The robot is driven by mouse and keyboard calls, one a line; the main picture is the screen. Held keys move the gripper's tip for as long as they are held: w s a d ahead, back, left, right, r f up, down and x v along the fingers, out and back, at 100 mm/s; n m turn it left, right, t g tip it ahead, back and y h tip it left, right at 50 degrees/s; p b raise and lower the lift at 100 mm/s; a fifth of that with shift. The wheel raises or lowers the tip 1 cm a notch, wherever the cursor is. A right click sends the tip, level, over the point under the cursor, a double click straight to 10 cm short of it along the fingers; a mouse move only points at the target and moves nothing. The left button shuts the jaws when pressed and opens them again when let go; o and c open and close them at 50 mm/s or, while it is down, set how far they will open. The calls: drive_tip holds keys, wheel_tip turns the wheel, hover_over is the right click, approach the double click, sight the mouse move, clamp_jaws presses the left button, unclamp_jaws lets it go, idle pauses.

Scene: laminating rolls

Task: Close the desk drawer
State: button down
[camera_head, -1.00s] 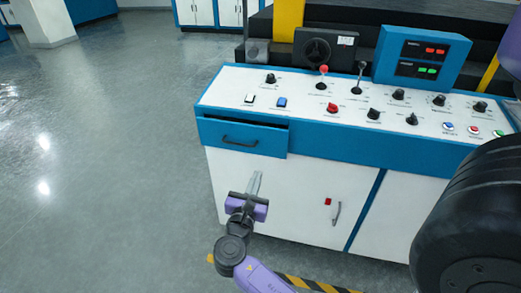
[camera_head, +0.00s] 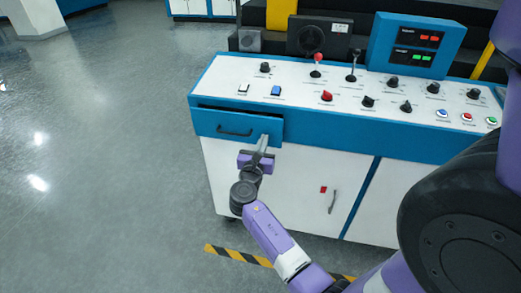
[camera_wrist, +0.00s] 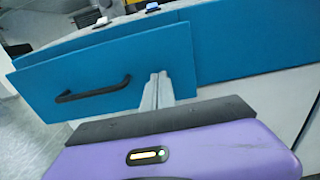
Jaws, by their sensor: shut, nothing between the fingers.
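The desk drawer (camera_head: 236,129) has a blue front with a black bar handle (camera_head: 234,133). It stands partly open at the left end of the white and blue control desk (camera_head: 330,195), with a dark gap above its front. In the wrist view the drawer front (camera_wrist: 115,75) fills the upper left, with its handle (camera_wrist: 92,90) left of my fingers. My gripper (camera_head: 264,140) is shut and empty. Its fingertips (camera_wrist: 160,75) are in front of the right part of the drawer front, right of the handle. I cannot tell whether they touch it.
The desk top holds a red-knobbed lever (camera_head: 317,60), a black lever (camera_head: 353,64), several knobs and buttons. A display box (camera_head: 415,42) stands at the back. A cabinet door handle (camera_head: 332,202) sits below. Striped floor tape (camera_head: 236,255) runs in front. Open floor lies left.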

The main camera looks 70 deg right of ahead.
sight(267, 132)
drive_tip(key=shift+d, duration=0.4)
drive_tip(key=d, duration=0.3)
drive_tip(key=shift+w+d, duration=0.2)
drive_tip(key=shift+d, duration=0.05)
drive_tip(key=shift+d+r, duration=0.1)
drive_tip(key=shift+d, duration=0.2)
